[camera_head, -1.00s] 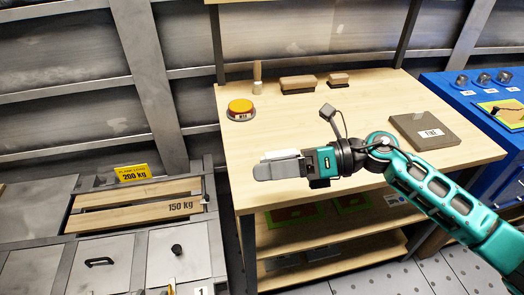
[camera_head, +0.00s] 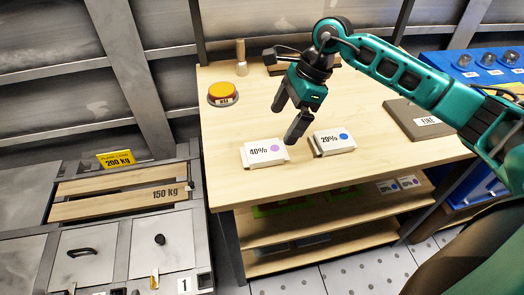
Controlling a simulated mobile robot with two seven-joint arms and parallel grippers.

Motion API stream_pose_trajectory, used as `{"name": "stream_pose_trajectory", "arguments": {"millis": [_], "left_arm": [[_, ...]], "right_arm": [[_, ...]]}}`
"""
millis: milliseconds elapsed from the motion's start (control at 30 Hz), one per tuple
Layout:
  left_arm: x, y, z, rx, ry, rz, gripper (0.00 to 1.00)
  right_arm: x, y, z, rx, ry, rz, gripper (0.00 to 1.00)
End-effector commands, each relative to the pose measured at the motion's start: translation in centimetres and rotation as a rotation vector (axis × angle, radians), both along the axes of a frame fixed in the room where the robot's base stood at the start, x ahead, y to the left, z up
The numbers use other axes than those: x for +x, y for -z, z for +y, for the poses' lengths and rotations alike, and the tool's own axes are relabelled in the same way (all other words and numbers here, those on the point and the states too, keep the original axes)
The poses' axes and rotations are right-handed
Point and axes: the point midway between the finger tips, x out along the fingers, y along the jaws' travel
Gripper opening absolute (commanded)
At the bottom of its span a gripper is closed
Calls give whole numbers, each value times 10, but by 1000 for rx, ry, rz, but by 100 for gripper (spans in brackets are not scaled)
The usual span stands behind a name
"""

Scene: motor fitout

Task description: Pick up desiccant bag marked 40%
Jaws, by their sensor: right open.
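The desiccant bag marked 40% (camera_head: 264,152) is a white packet with a purple dot, lying flat near the front edge of the wooden bench top. A similar bag marked 20% (camera_head: 334,141), with a blue dot, lies just to its right. My right gripper (camera_head: 288,124) is open and empty, its fingers pointing down above and behind the two bags, apart from both. My left gripper is not in view.
On the bench (camera_head: 230,183) stand an orange button (camera_head: 224,92) and a wooden-handled brush (camera_head: 241,58). A grey plate marked FINE (camera_head: 425,121) lies to the right. A slatted platform marked 150 kg (camera_head: 120,194) is at left.

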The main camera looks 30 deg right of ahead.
Motion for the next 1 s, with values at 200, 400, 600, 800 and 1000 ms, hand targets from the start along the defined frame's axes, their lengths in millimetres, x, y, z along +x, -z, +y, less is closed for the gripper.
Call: {"name": "stream_pose_trajectory", "arguments": {"millis": [200, 400, 600, 800, 1000], "left_arm": [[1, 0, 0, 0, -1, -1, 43], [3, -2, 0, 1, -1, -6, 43], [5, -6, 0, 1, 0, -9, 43], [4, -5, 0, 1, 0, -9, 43], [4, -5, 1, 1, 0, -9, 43]], "right_arm": [[3, 33, 14, 4, 0, 2, 100], [5, 46, 21, 4, -1, 1, 100], [7, 72, 37, 5, 1, 2, 100], [9, 86, 42, 2, 1, 0, 100], [9, 86, 42, 2, 1, 0, 100]]}}
